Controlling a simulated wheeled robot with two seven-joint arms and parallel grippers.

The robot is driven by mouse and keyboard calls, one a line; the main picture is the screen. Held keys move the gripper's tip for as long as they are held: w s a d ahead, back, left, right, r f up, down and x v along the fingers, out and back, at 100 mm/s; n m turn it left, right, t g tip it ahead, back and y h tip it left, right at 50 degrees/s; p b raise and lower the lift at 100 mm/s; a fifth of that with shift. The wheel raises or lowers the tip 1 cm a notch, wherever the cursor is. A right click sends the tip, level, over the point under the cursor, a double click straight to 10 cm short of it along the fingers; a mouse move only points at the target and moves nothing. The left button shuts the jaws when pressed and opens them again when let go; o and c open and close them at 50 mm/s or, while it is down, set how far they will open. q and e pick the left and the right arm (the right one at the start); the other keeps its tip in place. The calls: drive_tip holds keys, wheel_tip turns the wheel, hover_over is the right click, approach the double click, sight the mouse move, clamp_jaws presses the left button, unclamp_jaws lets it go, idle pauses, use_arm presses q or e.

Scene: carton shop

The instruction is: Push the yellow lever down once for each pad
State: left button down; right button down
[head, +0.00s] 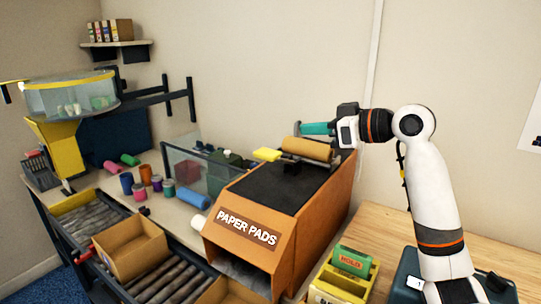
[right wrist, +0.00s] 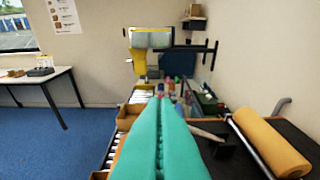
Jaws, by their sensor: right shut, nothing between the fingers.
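The yellow lever (head: 267,154) sticks out to the left at the top of the orange paper pads machine (head: 330,205), in front of its brown roll (head: 307,149). My right gripper (head: 304,128) has teal fingers, shut and empty. It points left above and behind the roll, apart from the lever in the head view. In the right wrist view the shut fingers (right wrist: 160,100) fill the middle, with the roll (right wrist: 271,142) to their right. A pale bar beside the fingers may be the lever's arm; its yellow end is hidden there. My left gripper is out of view.
An open carton (head: 130,247) sits on the roller conveyor left of the machine. Coloured spools and a clear panel stand behind the conveyor. The wall is close behind the machine.

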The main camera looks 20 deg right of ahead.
drive_tip(key=p, duration=0.4)
hover_over(274, 155)
wheel_tip(274, 155, down, 2)
drive_tip(key=shift+a+f, duration=0.1)
drive_tip(key=shift+a, duration=0.05)
wheel_tip(274, 155, down, 4)
drive_tip(key=shift+s+r+p, duration=0.1)
drive_tip(key=shift+r+p, duration=0.15)
drive_tip(key=shift+p, duration=0.05)
drive_tip(key=shift+d+f, duration=0.2)
drive_tip(key=shift+f, duration=0.1)
drive_tip(key=shift+f, duration=0.2)
